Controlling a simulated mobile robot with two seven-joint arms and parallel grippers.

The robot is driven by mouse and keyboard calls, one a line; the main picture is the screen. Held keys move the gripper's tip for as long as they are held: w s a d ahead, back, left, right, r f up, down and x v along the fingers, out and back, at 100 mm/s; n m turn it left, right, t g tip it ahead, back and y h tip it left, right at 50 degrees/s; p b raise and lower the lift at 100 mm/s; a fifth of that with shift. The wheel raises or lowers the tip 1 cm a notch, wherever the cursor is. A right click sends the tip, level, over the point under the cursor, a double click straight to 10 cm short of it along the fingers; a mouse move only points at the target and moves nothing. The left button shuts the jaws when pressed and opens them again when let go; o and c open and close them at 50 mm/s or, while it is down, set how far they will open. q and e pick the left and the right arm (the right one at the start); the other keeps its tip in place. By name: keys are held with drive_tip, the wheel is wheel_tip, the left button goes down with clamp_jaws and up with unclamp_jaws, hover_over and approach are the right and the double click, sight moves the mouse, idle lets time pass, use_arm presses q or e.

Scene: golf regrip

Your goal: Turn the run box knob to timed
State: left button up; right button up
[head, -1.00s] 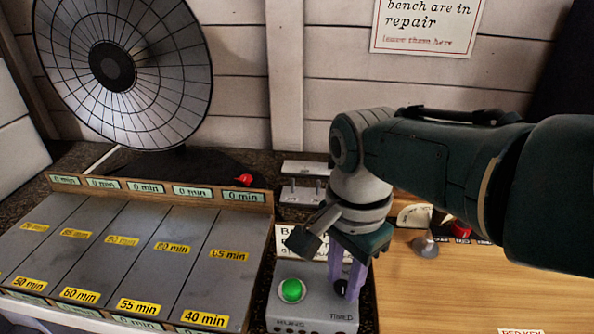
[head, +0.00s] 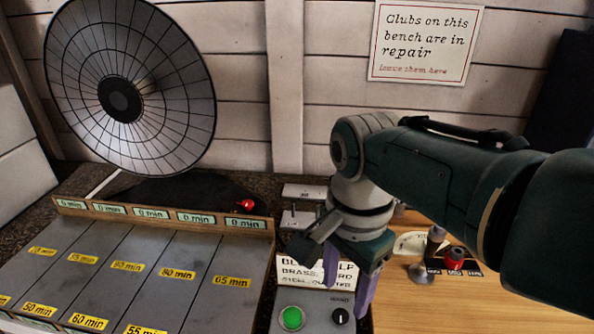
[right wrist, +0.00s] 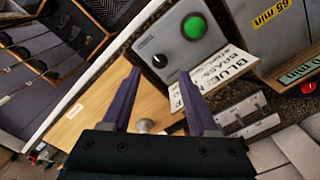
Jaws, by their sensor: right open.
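The run box (head: 312,297) is a grey box at the bottom middle of the head view, with a green button (head: 292,318) and a black knob (head: 340,315) to its right. In the right wrist view the knob (right wrist: 160,61) carries a small pale mark, but I cannot tell which label it points to. My right gripper (head: 347,294) is open, its two purple fingers pointing down and empty. In the right wrist view the gripper (right wrist: 160,76) has its fingertips apart from the knob, which shows beyond them. The box's front labels are cut off in the head view. My left gripper is out of view.
A white lettered card (head: 300,272) stands behind the box, partly hidden by my gripper. A rack of grey timed slots (head: 150,262) lies left. A wooden bench top (head: 450,305) with a red knob (head: 454,258) is at right. A large round dish (head: 160,100) stands behind.

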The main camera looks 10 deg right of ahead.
sight(341, 315)
use_arm(q)
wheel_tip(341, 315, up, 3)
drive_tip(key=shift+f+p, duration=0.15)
drive_tip(key=shift+p, duration=0.55)
use_arm(e)
wheel_tip(341, 315, up, 5)
drive_tip(key=shift+r, duration=0.1)
